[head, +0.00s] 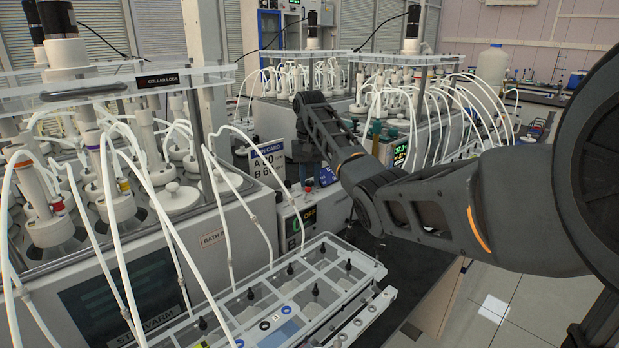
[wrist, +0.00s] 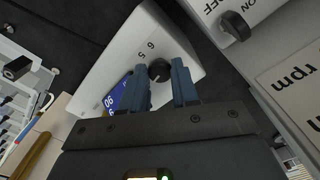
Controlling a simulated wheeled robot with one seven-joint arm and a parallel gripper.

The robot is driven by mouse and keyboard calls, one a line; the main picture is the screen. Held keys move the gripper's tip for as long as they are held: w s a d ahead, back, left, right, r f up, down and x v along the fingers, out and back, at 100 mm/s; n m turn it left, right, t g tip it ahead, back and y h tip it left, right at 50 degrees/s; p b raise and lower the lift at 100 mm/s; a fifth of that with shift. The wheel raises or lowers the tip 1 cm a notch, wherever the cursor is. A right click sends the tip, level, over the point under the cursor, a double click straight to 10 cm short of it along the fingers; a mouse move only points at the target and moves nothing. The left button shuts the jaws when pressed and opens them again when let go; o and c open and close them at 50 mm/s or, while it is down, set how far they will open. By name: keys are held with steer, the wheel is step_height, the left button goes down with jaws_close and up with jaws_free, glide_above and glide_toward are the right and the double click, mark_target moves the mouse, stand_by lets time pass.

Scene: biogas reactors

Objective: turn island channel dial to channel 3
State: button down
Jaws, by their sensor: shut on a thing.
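The channel dial (wrist: 159,70) is a round black knob on a sloped white box (wrist: 125,48). The digits 5 and 6 are printed beside the knob; its other marks are hidden or unreadable. In the wrist view my gripper (wrist: 166,82) has its two blue fingers on either side of the knob, shut on it. Where the knob points cannot be made out. In the head view my arm reaches to the middle of the bench, and the dial and fingertips cannot be made out there.
Another black knob (wrist: 235,26) marked ON and OFF sits close to the right in the wrist view. A run card (head: 267,165) and a small controller reading OFF (head: 309,216) stand left of my arm. A clear bottle rack (head: 345,258) and tubed reactors crowd the left.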

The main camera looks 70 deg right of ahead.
mark_target(310, 182)
steer(key=c, duration=1.1)
jaws_free()
steer(key=shift+r, duration=0.1)
step_height(310, 182, up, 4)
steer(key=shift+d+r, duration=0.15)
steer(key=shift+r, duration=1.65)
